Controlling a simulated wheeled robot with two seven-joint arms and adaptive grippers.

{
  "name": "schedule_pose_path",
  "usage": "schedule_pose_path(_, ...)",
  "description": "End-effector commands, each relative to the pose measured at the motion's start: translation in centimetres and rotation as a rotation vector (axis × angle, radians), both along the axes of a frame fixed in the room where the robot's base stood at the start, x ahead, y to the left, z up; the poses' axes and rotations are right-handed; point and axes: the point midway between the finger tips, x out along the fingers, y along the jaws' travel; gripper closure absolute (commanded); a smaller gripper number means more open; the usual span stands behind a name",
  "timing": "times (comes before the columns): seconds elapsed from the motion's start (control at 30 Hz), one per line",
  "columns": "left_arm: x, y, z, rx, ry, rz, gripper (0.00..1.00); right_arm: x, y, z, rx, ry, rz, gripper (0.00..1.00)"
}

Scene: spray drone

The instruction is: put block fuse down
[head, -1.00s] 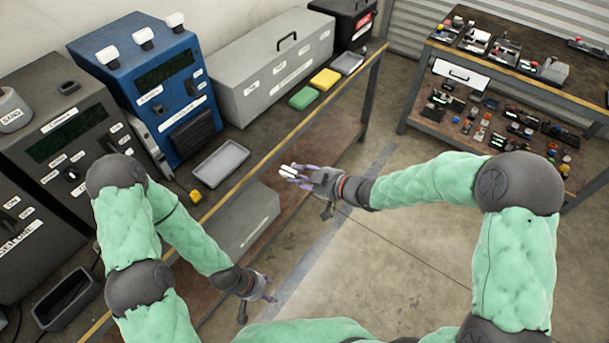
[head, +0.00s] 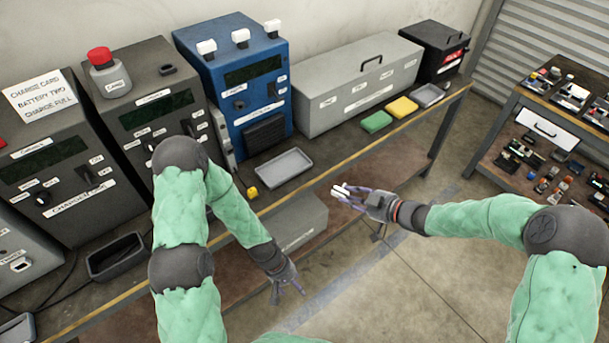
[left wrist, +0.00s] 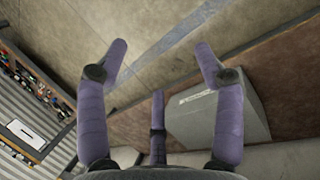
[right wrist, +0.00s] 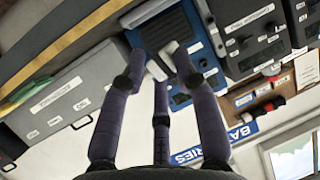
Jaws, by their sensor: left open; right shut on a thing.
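The block fuse, a small white piece (head: 340,190), is held between the fingertips of my right gripper (head: 347,194), above the floor just off the bench's front edge. In the right wrist view, the block fuse (right wrist: 157,70) shows pale between the purple fingertips, which partly cover it. My left gripper (head: 288,283) is open, low in front of the bench. In the left wrist view its fingers (left wrist: 162,58) are spread with nothing between them.
The bench holds a shallow grey tray (head: 284,168), a blue machine (head: 240,85), a long grey case (head: 360,85), and green (head: 377,121), yellow (head: 401,106) and grey (head: 429,95) trays. A small yellow piece (head: 252,192) lies near the edge. A second table (head: 520,165) stands right.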

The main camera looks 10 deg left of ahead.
Motion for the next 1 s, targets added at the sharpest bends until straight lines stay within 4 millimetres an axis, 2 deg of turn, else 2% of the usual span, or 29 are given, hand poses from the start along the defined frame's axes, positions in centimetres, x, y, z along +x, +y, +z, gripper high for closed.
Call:
schedule_pose_path(0.03,1.5,0.4,0.5,-0.010,0.030,0.066,0.32,0.0,0.0,0.0,0.000,0.000,0.000,1.00)
schedule_pose_path(0.17,4.6,0.8,2.2,-0.062,0.135,0.236,0.32,0.0,0.0,0.0,0.000,0.000,0.000,1.00)
schedule_pose_path(0.37,9.9,1.0,6.7,-0.189,0.285,0.475,0.32,0.0,0.0,0.0,0.000,0.000,0.000,1.00)
schedule_pose_path(0.57,15.4,1.2,13.3,-0.366,0.427,0.656,0.32,0.0,0.0,0.0,0.000,0.000,0.000,1.00)
schedule_pose_path(0.7,18.7,1.7,19.0,-0.504,0.520,0.735,0.32,0.0,0.0,0.0,0.000,0.000,0.000,1.00)
schedule_pose_path(0.9,21.5,2.5,25.7,-0.651,0.614,0.773,0.32,0.0,0.0,0.0,0.000,0.000,0.000,1.00)
schedule_pose_path(1.0,22.0,2.8,27.7,-0.692,0.641,0.774,0.32,0.0,0.0,0.0,0.000,0.000,0.000,1.00)
